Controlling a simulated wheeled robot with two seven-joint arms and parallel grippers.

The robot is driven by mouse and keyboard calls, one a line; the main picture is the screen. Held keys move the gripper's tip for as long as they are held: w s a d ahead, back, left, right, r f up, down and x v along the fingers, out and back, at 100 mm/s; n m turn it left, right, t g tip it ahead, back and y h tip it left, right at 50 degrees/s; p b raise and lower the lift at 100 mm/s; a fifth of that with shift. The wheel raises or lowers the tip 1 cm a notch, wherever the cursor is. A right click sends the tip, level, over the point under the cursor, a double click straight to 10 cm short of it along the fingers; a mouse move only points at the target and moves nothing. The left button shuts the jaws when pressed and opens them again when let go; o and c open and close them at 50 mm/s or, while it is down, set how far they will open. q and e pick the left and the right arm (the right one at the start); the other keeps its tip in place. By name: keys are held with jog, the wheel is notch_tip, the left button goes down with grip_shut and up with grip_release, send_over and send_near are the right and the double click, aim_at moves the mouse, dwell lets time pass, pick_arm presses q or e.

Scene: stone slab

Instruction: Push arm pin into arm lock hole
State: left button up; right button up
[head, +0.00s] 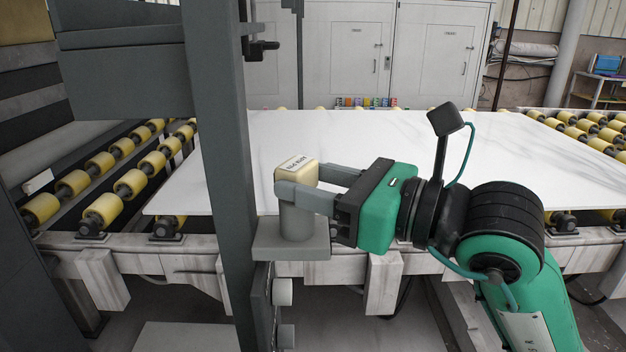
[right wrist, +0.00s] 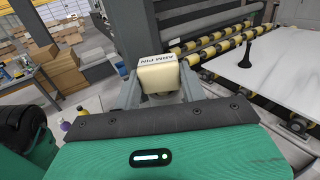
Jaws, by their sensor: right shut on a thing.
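The arm pin (head: 296,166) has a cream block head with "ARM PIN" printed on top. It stands upright between the fingers of my right gripper (head: 299,184), which is shut on it. In the right wrist view the pin's head (right wrist: 158,76) shows between the two fingers of the gripper (right wrist: 158,94). Directly below the fingers is a grey cylinder (head: 297,223), standing on a grey bracket (head: 291,246) beside the tall grey post. I cannot tell whether the cylinder is the pin's shaft or part of the lock. The arm lock hole itself is hidden. My left gripper is not in view.
A white stone slab (head: 400,140) lies on a roller table with yellow rollers (head: 130,182) behind the pin. A tall grey post (head: 222,150) stands close left of the gripper. Cardboard boxes (right wrist: 50,62) stand farther off.

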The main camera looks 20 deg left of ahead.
jog(key=shift+f, duration=0.4)
jog(key=shift+s+d+b, duration=0.1)
jog(key=shift+d+b, duration=0.1)
jog(key=shift+b, duration=0.1)
jog(key=shift+c, duration=1.1)
jog(key=shift+r+p, duration=0.3)
jog(key=shift+r, duration=0.35)
jog(key=shift+a+r+p, duration=0.15)
jog(key=shift+r+p, duration=0.4)
jog(key=shift+r, duration=0.3)
jog(key=shift+a+r+p, duration=0.1)
jog(key=shift+r+p, duration=0.4)
jog(key=shift+r, duration=0.35)
jog(key=shift+d, duration=0.1)
jog(key=shift+b, duration=0.65)
jog(key=shift+f+b, duration=0.3)
jog(key=shift+f, duration=0.05)
